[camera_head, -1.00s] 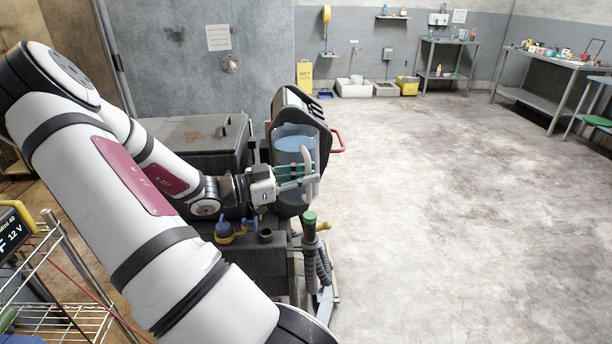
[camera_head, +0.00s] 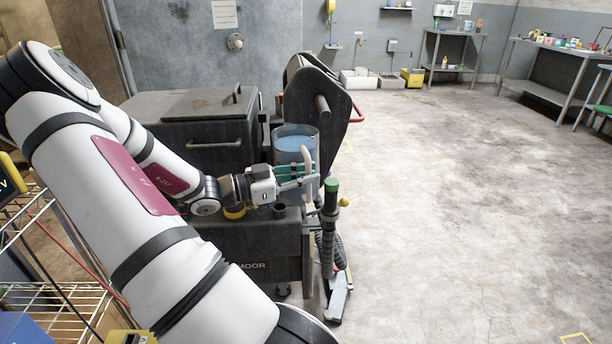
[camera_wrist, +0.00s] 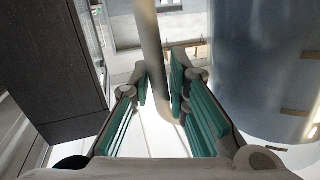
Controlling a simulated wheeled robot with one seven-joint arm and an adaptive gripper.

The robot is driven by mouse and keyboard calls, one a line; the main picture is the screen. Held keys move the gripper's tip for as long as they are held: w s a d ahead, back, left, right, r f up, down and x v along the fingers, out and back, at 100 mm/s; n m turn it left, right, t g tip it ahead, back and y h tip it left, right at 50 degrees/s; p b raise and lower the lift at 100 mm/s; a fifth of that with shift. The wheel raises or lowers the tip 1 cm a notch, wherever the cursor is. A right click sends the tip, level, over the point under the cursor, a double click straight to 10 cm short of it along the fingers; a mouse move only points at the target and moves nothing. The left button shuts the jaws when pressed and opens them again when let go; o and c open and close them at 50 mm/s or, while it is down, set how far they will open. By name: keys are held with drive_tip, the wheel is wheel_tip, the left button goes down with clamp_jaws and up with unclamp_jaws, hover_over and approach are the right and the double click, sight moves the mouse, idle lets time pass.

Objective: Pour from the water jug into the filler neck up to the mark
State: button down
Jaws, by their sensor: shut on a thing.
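The water jug (camera_head: 296,143) is a clear, roughly upright cylinder with blue water in it and a pale handle (camera_head: 307,162). My gripper (camera_head: 300,174) has its teal fingers shut on that handle. In the wrist view my gripper (camera_wrist: 160,88) has the handle (camera_wrist: 154,50) between its fingers, and the jug wall (camera_wrist: 262,65) with short tan marks fills the right. A short black upright neck (camera_head: 279,210), which looks like the filler neck, stands on the dark floor machine (camera_head: 245,240) just below the jug in the picture. Its inside and any mark are too small to see.
A green-topped post (camera_head: 331,187) with a grey hose stands right of the neck. A dark lidded box (camera_head: 200,130) and tall black panel (camera_head: 322,100) are behind. A wire rack (camera_head: 50,300) is at the left. The floor (camera_head: 460,200) to the right is clear.

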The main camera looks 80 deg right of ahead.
sight(303, 199)
wheel_tip(303, 199, down, 12)
drive_tip(key=w+b, duration=0.2)
drive_tip(key=b, duration=0.9)
drive_tip(key=shift+w+r, duration=0.2)
drive_tip(key=shift+w, duration=0.05)
drive_tip(key=shift+r, duration=0.1)
drive_tip(key=r+n+p, duration=0.1)
drive_tip(key=p, duration=0.1)
drive_tip(key=r+n+p, duration=0.1)
drive_tip(key=n+p, duration=0.1)
drive_tip(key=a+r+n+p, duration=0.1)
drive_tip(key=n+p, duration=0.1)
drive_tip(key=shift+s, duration=0.35)
drive_tip(key=n, duration=0.1)
drive_tip(key=d+n+p, duration=0.1)
drive_tip(key=n, duration=0.1)
drive_tip(key=shift+w+d+f+n, duration=0.1)
drive_tip(key=shift+w+d+n, duration=0.1)
drive_tip(key=shift+w+n, duration=0.15)
drive_tip(key=shift+w+d+r+p, duration=0.15)
drive_tip(key=shift+r+p, duration=0.05)
drive_tip(key=shift+p, duration=0.25)
drive_tip(key=shift+f, duration=0.15)
drive_tip(key=shift+w+f+n, duration=0.15)
drive_tip(key=shift+w+n, duration=0.15)
drive_tip(key=shift+n, duration=0.35)
